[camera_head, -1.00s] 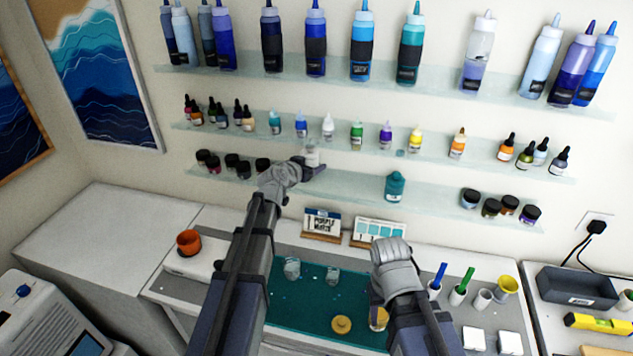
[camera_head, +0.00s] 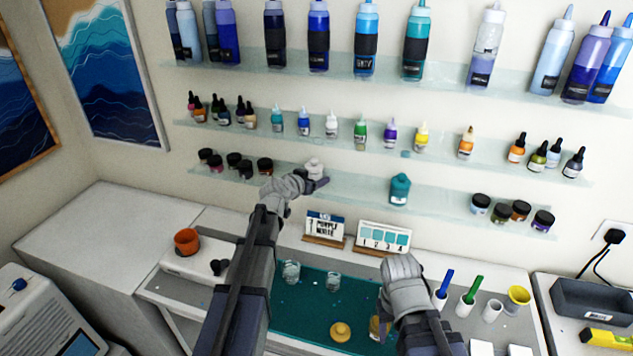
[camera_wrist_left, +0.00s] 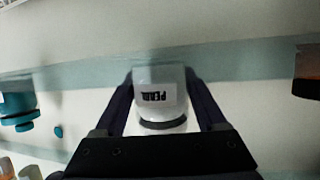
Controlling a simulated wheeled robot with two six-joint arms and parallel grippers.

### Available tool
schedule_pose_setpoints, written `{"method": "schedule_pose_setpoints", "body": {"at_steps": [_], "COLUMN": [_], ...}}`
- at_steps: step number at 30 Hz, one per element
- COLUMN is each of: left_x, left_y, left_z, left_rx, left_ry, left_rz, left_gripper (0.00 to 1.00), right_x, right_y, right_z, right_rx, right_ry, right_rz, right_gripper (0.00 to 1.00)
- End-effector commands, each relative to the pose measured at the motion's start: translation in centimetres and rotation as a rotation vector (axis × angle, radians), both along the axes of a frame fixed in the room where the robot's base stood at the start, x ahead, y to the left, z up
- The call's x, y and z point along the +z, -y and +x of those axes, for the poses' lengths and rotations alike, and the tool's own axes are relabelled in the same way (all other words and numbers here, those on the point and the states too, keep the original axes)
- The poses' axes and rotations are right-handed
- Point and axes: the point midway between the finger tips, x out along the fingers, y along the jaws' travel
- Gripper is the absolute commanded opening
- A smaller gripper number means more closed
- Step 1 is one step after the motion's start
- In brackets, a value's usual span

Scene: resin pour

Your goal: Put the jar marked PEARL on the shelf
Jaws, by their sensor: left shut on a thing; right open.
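The jar marked PEARL (camera_wrist_left: 160,98) is a small white jar, its label upside down in the left wrist view. It also shows in the head view (camera_head: 313,167). My left gripper (camera_head: 312,184) is shut on it, one finger on each side, at the lowest wall shelf (camera_head: 357,189). The jar overlaps the shelf in both views; I cannot tell whether it rests on it. My right gripper (camera_head: 384,300) is open, low over the teal mat, near an amber cup (camera_head: 378,328) that it partly hides.
On the same shelf, several dark-lidded jars stand left of the PEARL jar, a teal bottle (camera_head: 400,189) to the right, and more jars (camera_head: 511,212) further right. Bare shelf lies between the PEARL jar and teal bottle. Small bottles line the shelf above (camera_head: 345,144).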

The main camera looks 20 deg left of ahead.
Motion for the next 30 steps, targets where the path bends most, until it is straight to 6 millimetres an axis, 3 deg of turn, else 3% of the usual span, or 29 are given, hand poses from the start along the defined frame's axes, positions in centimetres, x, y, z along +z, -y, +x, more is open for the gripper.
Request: {"method": "schedule_pose_setpoints", "body": {"at_steps": [5, 6, 12, 22, 30], "left_x": [-0.4, -0.3, -0.3, 0.2, 2.3], "left_y": [-0.1, -0.1, 0.0, 0.0, -1.0], "left_z": [0.0, 0.0, 0.0, 0.0, -4.7], "left_rx": [0.002, 0.001, 0.001, 0.001, 0.004], "left_ry": [0.001, 0.000, 0.000, 0.000, 0.000], "left_rz": [0.000, 0.000, 0.000, 0.000, -0.001], "left_gripper": [0.00, 0.76, 0.98, 1.00, 1.00], "right_x": [-0.4, -0.3, -0.3, 0.2, 2.3], "right_y": [0.0, 0.0, 0.0, 0.0, 0.0], "right_z": [0.0, 0.0, 0.0, 0.0, 0.0], "right_rx": [0.000, 0.000, 0.000, 0.000, 0.001], "right_ry": [0.000, 0.000, 0.000, 0.000, 0.000], "right_rz": [0.000, 0.000, 0.000, 0.000, 0.000], "right_gripper": [0.50, 0.50, 0.50, 0.50, 0.50]}}
